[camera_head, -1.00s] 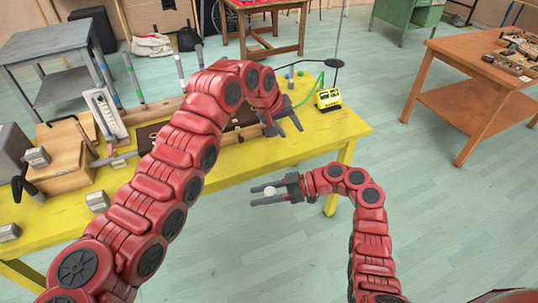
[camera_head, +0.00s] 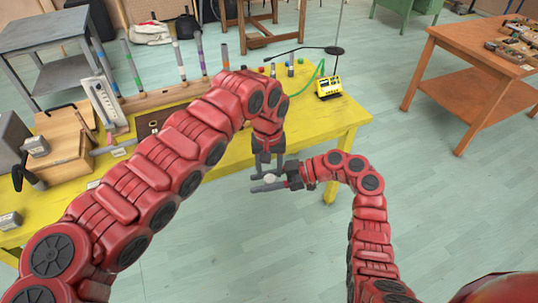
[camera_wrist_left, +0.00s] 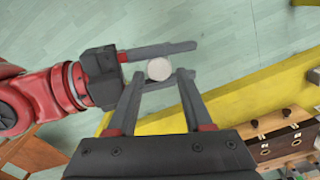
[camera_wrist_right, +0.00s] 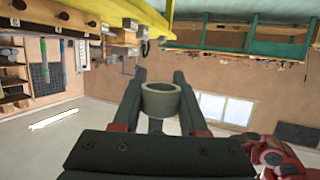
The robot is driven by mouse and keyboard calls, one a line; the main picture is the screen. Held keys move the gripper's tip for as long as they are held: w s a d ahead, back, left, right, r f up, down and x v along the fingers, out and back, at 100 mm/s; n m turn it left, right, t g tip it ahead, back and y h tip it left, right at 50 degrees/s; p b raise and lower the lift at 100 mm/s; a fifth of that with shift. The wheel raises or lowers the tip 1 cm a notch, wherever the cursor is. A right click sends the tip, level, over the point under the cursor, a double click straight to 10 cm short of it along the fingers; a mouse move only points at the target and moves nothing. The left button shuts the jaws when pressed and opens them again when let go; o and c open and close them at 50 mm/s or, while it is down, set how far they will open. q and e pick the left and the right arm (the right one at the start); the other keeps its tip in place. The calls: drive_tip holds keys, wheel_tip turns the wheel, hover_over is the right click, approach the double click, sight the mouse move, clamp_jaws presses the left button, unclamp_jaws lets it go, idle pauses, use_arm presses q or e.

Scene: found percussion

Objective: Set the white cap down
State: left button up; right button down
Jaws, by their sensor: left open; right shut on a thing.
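My right gripper (camera_head: 257,182) is shut on the white cap (camera_head: 270,179), held in front of the yellow table's front edge, over the floor. My left gripper (camera_head: 268,168) is open and points down just above and beside the cap. In the left wrist view the cap (camera_wrist_left: 159,69) lies between my left fingertips (camera_wrist_left: 158,80), with the right gripper's fingers on both sides of it. I cannot tell whether the left fingers touch it.
The yellow table (camera_head: 335,125) carries a yellow meter (camera_head: 328,86), a white gauge (camera_head: 105,103), a wooden box (camera_head: 62,150) and a wooden rail with several upright tubes. My left arm covers much of it. A brown table (camera_head: 470,50) stands at the right.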

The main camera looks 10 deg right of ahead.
sight(270, 180)
use_arm(q)
drive_tip(key=shift+f, duration=1.15)
clamp_jaws()
drive_tip(key=shift+d, duration=0.1)
use_arm(e)
drive_tip(key=shift+c, duration=1.8)
unclamp_jaws()
